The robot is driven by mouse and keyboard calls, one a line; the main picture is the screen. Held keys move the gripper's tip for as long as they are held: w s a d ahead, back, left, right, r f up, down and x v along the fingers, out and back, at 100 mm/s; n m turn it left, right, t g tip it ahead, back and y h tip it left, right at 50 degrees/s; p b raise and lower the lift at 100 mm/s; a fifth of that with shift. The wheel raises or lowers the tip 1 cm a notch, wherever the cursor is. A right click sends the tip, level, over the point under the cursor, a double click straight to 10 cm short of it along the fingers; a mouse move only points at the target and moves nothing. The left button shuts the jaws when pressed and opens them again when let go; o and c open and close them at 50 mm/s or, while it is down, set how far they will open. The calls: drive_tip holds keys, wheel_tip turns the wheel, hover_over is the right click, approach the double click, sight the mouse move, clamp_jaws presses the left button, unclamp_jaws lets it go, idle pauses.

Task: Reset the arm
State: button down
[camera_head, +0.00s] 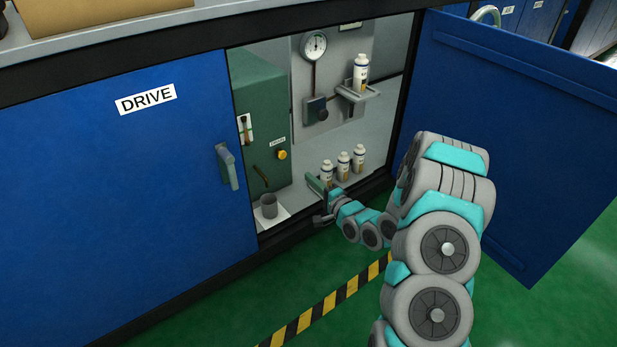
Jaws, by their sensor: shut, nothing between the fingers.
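My arm reaches from the lower right toward the open cabinet bay. My gripper (320,203) is at the bay's lower front edge, small in the picture, shut with nothing held. It is just right of a grey cup (269,206) and in front of a row of white bottles (343,165) on the bay floor. Its fingertips are partly hard to make out against the dark sill.
The open blue door (510,130) stands right of my arm. The shut blue DRIVE door (120,190) is at left. Inside are a green unit (262,120), a gauge (315,46) and a bottle (361,73) on a small shelf (358,93). Striped tape (325,306) marks the green floor.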

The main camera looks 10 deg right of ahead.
idle(0.4)
drive_tip(key=s+d+r+n+g+h+p, duration=0.25)
drive_tip(key=s+r+n+g+h, duration=0.2)
drive_tip(key=s+r+g, duration=0.35)
drive_tip(key=s+d+r+n+g+h+p, duration=0.1)
drive_tip(key=s+r+n+g+h+p, duration=0.35)
drive_tip(key=s, duration=0.55)
drive_tip(key=s+a+r+n+g+p, duration=0.1)
drive_tip(key=s+r, duration=0.3)
drive_tip(key=s, duration=0.6)
drive_tip(key=s+a+r+n+g+y+p, duration=0.1)
drive_tip(key=s+a+r+n+g, duration=0.1)
drive_tip(key=s, duration=0.9)
drive_tip(key=s+a+r+n+g+y, duration=0.1)
drive_tip(key=s+a+r+g, duration=0.2)
drive_tip(key=s+r, duration=0.3)
drive_tip(key=s, duration=0.5)
drive_tip(key=shift+a+r+p, duration=0.2)
drive_tip(key=shift+r+p, duration=0.2)
drive_tip(key=shift+w, duration=0.1)
